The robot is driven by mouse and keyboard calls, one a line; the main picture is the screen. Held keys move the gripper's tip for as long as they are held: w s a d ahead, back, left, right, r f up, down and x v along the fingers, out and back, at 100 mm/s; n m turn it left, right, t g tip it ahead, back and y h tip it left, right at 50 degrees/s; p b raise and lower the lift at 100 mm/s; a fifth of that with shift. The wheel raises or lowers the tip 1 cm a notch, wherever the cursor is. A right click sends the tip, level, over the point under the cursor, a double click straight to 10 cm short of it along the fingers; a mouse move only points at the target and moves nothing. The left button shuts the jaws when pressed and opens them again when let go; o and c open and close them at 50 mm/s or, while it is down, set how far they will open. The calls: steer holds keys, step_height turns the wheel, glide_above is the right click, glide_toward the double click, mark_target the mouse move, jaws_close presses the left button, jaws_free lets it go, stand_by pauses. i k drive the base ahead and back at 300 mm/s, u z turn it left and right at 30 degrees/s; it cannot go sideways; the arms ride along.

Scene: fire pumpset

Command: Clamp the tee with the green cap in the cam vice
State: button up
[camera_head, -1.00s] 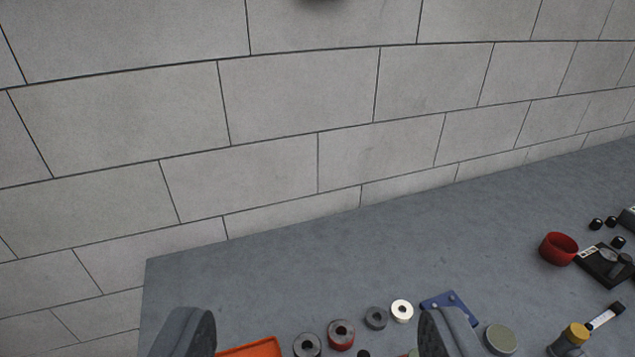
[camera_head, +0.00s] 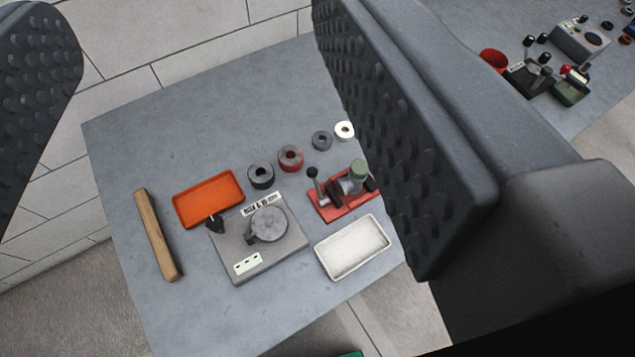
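A grey fitting with a green cap (camera_head: 358,168), which looks like the tee, is on a small red-based fixture (camera_head: 345,206) with a black-knobbed lever. My right finger partly covers its right side, and I cannot tell how the fitting is held. A grey plate (camera_head: 238,250) with a round disc, a lever and labels stands left of it. I cannot tell for sure which of these is the cam vice. My gripper (camera_head: 225,200) is open and empty, its textured fingers wide apart, close to the camera and above the bench.
An orange tray (camera_head: 183,212), wooden bar (camera_head: 158,235) and white tray (camera_head: 326,262) lie around the plate. Black (camera_head: 261,178), red (camera_head: 291,160), grey (camera_head: 322,141) and white (camera_head: 344,131) rings form a row behind. A red cup (camera_head: 493,59) and more devices stand far right.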

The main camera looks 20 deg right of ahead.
mark_target(312, 173)
steer(key=z, duration=0.05)
steer(key=k, duration=1.1)
steer(key=z, duration=0.45)
steer(key=i, duration=1.6)
steer(key=u, duration=0.55)
